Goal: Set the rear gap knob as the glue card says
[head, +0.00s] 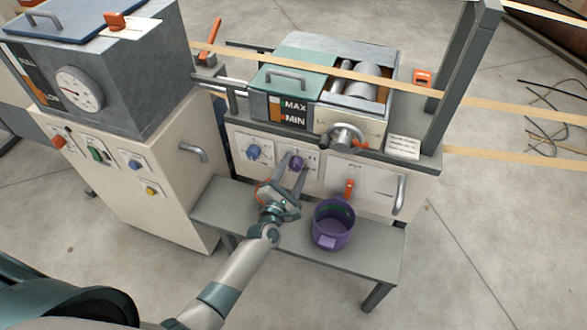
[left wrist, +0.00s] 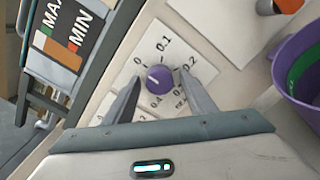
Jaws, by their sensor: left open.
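The purple knob (head: 297,163) is on a white dial plate on the cream front panel of the machine. In the left wrist view the knob (left wrist: 159,79) sits amid a scale with 0, 0.1, 0.2 and further marks. A short pale line on it lies toward its left side; its exact reading is hard to tell. My left gripper (head: 293,173) is open, with one finger on each side of the knob; contact cannot be told. A white card (head: 403,148) with small print lies at the machine's right; its words are unreadable. My right gripper is not in view.
A blue knob (head: 254,152) is left of the purple one, and an orange-handled valve (head: 349,187) is right. A purple pot (head: 333,224) stands on the grey bench (head: 372,262). A glue tank marked MAX and MIN (head: 292,111) is above. A cabinet with a gauge (head: 80,88) stands left.

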